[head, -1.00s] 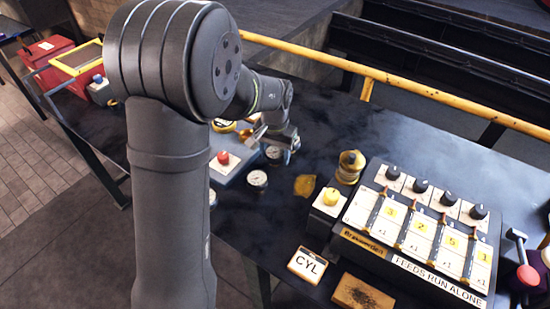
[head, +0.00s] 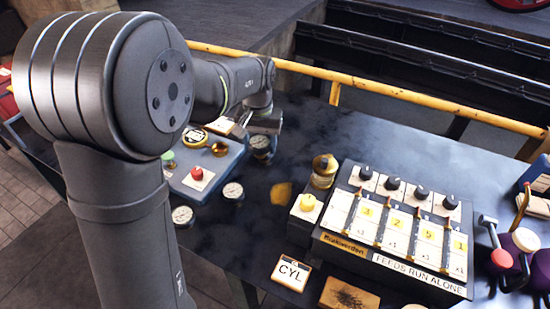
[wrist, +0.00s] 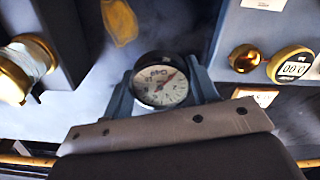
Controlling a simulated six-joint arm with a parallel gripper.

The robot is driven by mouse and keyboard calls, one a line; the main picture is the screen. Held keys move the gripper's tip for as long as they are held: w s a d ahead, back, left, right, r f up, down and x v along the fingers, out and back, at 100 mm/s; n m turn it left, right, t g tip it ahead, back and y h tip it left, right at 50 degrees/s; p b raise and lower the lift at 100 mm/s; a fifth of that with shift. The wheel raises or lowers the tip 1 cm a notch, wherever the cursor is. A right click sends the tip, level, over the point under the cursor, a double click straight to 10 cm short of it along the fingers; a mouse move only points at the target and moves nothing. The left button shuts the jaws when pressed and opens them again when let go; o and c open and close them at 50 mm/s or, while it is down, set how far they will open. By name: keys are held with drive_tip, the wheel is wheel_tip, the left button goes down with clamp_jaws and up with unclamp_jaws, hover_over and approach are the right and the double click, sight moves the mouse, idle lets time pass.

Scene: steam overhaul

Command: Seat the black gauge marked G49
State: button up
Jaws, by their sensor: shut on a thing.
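My gripper (wrist: 163,85) is shut on a round gauge with a black rim and white dial (wrist: 160,80). The dial faces the wrist camera and has a red needle; no G49 marking is legible. In the head view the held gauge (head: 262,147) shows under my gripper (head: 264,128), just right of the blue-grey box (head: 228,166). The box carries an empty-looking brass ring (head: 219,149), which also shows right of the gripper in the wrist view (wrist: 244,58). Two other white-dialled gauges lie on the bench, one (head: 233,191) and another (head: 182,216).
The box also bears a red button (head: 198,174) and a yellow-rimmed counter (head: 195,137). A yellow scrap (head: 281,193), brass cylinder (head: 325,169) and switch panel (head: 395,230) stand right. A yellow rail (head: 390,90) runs behind. The bench behind the panel is clear.

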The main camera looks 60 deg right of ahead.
drive_tip(key=shift+w+d+f+n, duration=0.4)
drive_tip(key=shift+w+f, duration=0.4)
drive_tip(key=shift+w, duration=1.9)
drive_tip(key=shift+w+d+f+n, duration=0.4)
drive_tip(key=shift+w+f, duration=0.4)
drive_tip(key=shift+w, duration=1.9)
drive_tip(key=shift+w+d+f+n, duration=0.3)
drive_tip(key=shift+w+f+n, duration=0.35)
drive_tip(key=shift+w, duration=2.05)
drive_tip(key=shift+f, duration=0.55)
drive_tip(key=shift+f, duration=0.6)
drive_tip(key=shift+f, duration=0.2)
drive_tip(key=o, duration=1.2)
drive_tip(key=shift+c, duration=0.2)
drive_tip(key=shift+o, duration=0.4)
